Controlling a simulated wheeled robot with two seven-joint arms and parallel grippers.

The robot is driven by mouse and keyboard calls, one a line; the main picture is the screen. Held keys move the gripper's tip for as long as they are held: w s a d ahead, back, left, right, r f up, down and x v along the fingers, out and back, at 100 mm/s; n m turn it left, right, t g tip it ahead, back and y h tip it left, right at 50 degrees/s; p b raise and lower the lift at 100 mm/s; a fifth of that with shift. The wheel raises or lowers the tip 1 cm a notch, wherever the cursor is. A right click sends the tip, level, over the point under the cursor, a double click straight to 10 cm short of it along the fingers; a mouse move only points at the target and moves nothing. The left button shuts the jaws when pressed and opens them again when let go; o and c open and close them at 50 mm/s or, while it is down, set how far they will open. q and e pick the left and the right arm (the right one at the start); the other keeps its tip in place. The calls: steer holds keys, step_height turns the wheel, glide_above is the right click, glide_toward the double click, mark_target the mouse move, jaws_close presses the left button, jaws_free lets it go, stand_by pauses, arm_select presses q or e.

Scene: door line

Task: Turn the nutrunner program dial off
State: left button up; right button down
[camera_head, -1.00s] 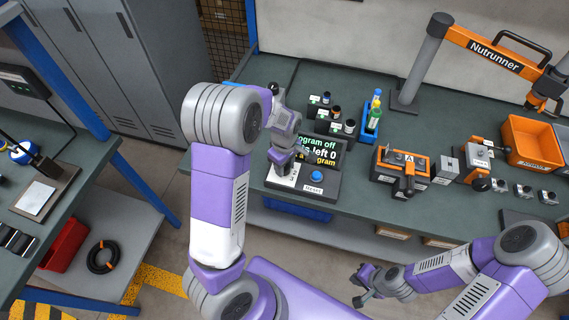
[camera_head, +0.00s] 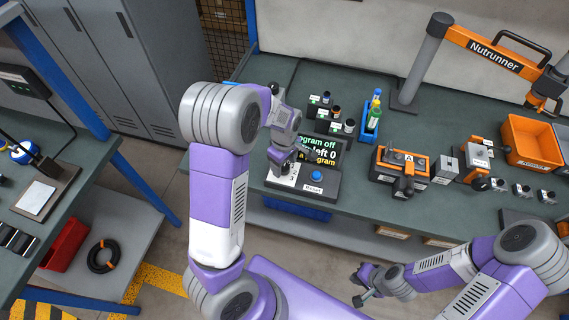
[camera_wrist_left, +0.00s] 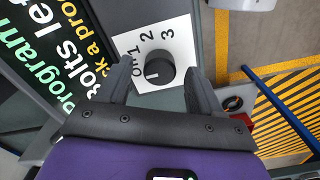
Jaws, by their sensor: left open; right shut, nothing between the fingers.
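The program dial (camera_wrist_left: 158,70) is a round black knob on a white plate (camera_wrist_left: 180,42) marked Off, 1, 2 and 3. Its white mark points left in the left wrist view, near the Off label. My left gripper (camera_wrist_left: 158,78) is open, with one finger on each side of the dial; I cannot tell whether they touch it. In the head view my left gripper (camera_head: 277,161) hides the dial. My right gripper (camera_head: 361,289) is shut and empty, away from the bench.
A blue button (camera_head: 316,174) sits right of the dial plate. Sockets in black holders (camera_head: 336,125) and a blue bottle rack (camera_head: 371,122) stand behind. An orange fixture (camera_head: 401,168) is to the right.

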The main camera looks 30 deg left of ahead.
mark_target(284, 167)
arm_select(q)
step_height(284, 167, up, 7)
steer(key=shift+f+p, duration=0.1)
steer(key=shift+p, duration=0.65)
arm_select(e)
steer(key=shift+r, duration=0.85)
arm_select(q)
steer(key=shift+f, duration=0.1)
